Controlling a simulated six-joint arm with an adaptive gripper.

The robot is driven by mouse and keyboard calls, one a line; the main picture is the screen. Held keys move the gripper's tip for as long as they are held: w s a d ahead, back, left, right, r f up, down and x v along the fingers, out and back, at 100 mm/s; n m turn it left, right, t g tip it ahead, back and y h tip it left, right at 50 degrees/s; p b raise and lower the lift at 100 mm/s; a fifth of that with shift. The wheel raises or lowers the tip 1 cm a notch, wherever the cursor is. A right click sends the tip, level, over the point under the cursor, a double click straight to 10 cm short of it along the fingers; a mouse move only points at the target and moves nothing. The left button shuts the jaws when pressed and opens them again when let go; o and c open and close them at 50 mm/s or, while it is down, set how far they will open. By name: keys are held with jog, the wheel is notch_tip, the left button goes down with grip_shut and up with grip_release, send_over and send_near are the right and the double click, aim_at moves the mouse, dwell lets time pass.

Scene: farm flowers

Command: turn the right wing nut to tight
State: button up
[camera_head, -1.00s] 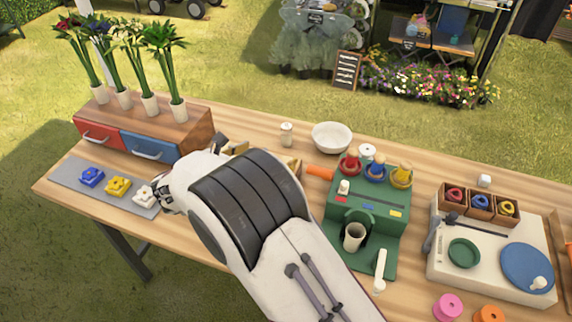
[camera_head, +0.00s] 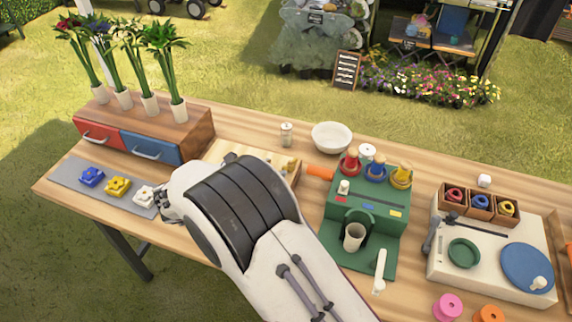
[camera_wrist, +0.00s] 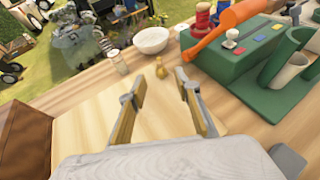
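A pale wooden board (camera_head: 262,152) lies behind my arm in the head view, partly covered by it. In the wrist view one brass wing nut (camera_wrist: 161,71) shows ahead, in line with the gap between the fingertips. My gripper (camera_wrist: 160,80) is open and empty, its two fingers apart on either side of that line.
The green machine (camera_head: 368,200) with an orange handle (camera_head: 320,173) stands right of the board. A white bowl (camera_head: 331,137) and a small shaker (camera_head: 286,134) stand behind. A wooden drawer box (camera_head: 190,128) is at left, with coloured pieces on a grey mat (camera_head: 68,170) before it.

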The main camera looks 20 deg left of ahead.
aim_at(286, 165)
jog(key=shift+x, duration=3.35)
jog(key=shift+r, duration=0.1)
grip_shut()
